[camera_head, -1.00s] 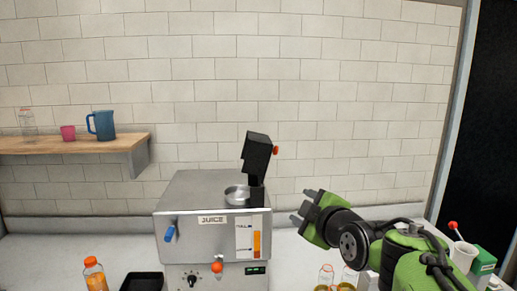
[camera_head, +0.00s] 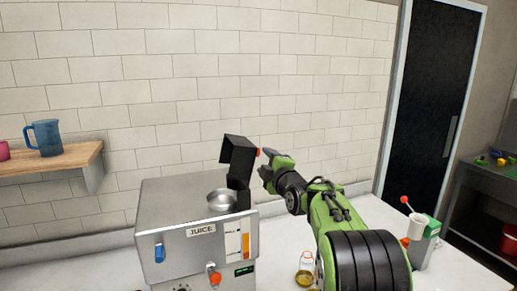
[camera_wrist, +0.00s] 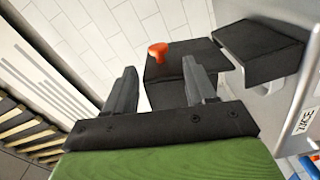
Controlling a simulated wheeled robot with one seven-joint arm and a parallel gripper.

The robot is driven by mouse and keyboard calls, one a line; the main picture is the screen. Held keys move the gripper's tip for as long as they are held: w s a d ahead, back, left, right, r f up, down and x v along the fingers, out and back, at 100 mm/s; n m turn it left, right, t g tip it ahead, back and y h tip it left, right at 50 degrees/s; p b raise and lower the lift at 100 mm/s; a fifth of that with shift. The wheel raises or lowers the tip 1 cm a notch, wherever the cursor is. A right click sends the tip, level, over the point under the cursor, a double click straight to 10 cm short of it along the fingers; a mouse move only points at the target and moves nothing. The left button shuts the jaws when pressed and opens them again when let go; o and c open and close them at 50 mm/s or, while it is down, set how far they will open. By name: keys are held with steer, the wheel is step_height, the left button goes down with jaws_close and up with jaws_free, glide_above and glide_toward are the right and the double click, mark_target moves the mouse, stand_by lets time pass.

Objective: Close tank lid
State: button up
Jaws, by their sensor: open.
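The silver juicer (camera_head: 190,205) stands on the counter with its metal bowl-shaped opening (camera_head: 221,200) uncovered. The black tank lid (camera_head: 238,150) is raised above the right side of the juicer top and carries a red-orange knob (camera_head: 258,152) facing right. My gripper (camera_head: 266,170) is just right of the lid, close to the knob. In the wrist view, my gripper (camera_wrist: 158,85) has its two dark fingers spread and nothing between them. The orange knob (camera_wrist: 157,53) and the dark lid (camera_wrist: 185,65) lie just beyond the fingertips. Whether a finger touches the lid cannot be told.
A blue pitcher (camera_head: 46,138) stands on a wooden shelf (camera_head: 60,164) at left. An orange-capped bottle (camera_head: 305,270) stands on the counter (camera_head: 450,262) right of the juicer.

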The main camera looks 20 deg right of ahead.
mark_target(259, 154)
steer(key=w, duration=0.1)
steer(key=w+p, duration=0.1)
steer(key=w, duration=0.1)
steer(key=w+p, duration=0.1)
steer(key=w, duration=0.1)
steer(key=shift+w+d+r, duration=0.15)
steer(key=shift+r, duration=0.1)
steer(key=shift+w+f, duration=0.15)
steer(key=shift+w, duration=0.3)
steer(key=shift+s, duration=0.1)
steer(key=shift+c, duration=1)
jaws_close()
